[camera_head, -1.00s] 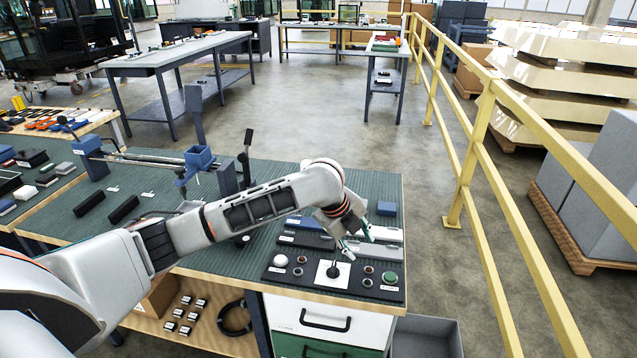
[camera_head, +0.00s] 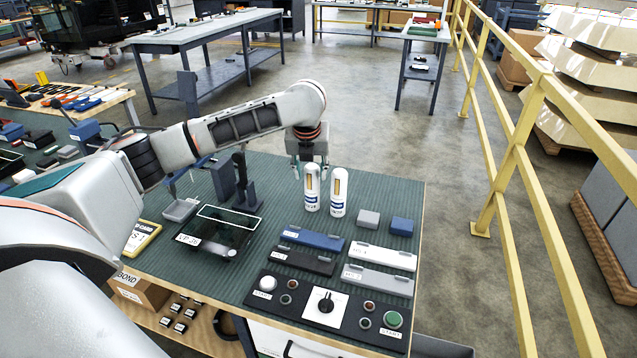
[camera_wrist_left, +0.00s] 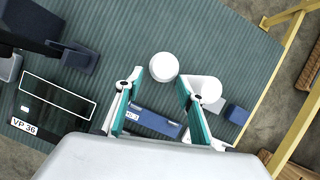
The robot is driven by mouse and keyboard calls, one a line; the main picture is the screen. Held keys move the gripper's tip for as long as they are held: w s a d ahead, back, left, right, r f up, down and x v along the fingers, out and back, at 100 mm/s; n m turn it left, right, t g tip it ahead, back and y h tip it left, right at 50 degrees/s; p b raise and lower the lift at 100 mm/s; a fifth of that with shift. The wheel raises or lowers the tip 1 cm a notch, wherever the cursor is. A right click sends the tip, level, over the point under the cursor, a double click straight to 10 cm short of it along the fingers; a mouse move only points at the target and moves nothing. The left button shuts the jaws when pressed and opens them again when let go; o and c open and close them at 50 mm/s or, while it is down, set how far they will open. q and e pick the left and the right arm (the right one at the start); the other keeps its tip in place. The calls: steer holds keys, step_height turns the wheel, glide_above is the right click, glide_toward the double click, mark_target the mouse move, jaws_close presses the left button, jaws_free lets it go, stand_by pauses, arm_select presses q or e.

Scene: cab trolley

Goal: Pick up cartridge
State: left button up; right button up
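Two white cylindrical cartridges with yellow stripes and blue labels stand upright side by side on the green ribbed bench mat, the left cartridge (camera_head: 312,190) and the right cartridge (camera_head: 339,194). My left gripper (camera_head: 310,172) points down at the left cartridge's top, just behind or over it. In the left wrist view, my left gripper (camera_wrist_left: 157,85) has its teal-padded fingers apart. One round white cartridge top (camera_wrist_left: 164,67) shows just beyond the gap. The other cartridge (camera_wrist_left: 206,88) is beside the right finger, partly hidden. Contact cannot be told. My right gripper is not in view.
A control panel (camera_head: 325,306) with knob and buttons lies at the bench front. Blue, black and white blocks (camera_head: 378,254) lie behind it. A dark tray marked VP 36 (camera_head: 219,232) lies left. A yellow railing (camera_head: 522,150) runs along the right.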

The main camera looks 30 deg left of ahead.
mark_target(312, 184)
arm_select(q)
steer(key=shift+f, duration=0.5)
steer(key=b+x, duration=0.2)
steer(key=x, duration=0.4)
steer(key=shift+w+f, duration=0.1)
steer(key=shift+w, duration=0.2)
steer(key=shift+c, duration=0.3)
jaws_close()
